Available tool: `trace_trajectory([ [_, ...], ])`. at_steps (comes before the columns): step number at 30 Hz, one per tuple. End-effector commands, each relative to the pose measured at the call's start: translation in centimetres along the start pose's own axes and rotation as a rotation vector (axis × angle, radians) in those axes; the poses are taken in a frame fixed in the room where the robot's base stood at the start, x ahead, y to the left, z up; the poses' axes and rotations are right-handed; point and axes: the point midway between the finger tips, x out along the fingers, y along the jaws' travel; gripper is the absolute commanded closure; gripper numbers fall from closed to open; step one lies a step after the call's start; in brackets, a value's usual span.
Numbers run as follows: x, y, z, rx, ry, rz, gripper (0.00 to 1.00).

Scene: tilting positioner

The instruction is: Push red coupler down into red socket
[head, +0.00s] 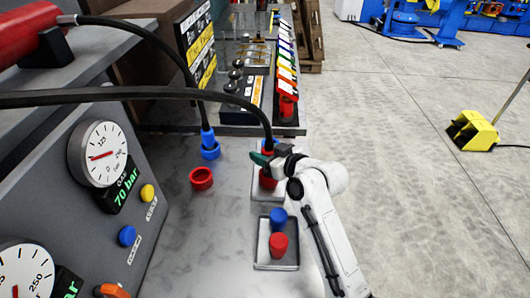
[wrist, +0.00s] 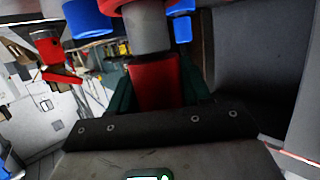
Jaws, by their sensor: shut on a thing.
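The red socket (head: 201,179) is an open red ring standing on the grey table in the head view, with nothing in it. My gripper (head: 267,160), with green fingers, is to its right over the upper tray. In the wrist view the gripper (wrist: 155,88) is shut on the red coupler (wrist: 154,84), which has a grey collar (wrist: 148,28). In the head view a black hose runs down to the gripper, and the fingers and wrist largely hide the coupler. The coupler is apart from the socket.
A blue coupler (head: 207,136) on a hose stands at the blue socket (head: 210,151), behind the red socket. The lower tray (head: 262,262) holds a blue piece (head: 278,217) and a red piece (head: 278,243). A gauge panel (head: 98,153) stands at left. Table around the red socket is clear.

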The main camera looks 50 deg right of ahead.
Motion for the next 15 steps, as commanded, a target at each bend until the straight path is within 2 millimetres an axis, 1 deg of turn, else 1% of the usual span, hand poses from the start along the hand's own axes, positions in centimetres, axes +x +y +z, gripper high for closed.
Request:
trace_trajectory([
  [15, 0.4, 0.0, 1.1, 0.000, 0.002, 0.001, 0.95],
])
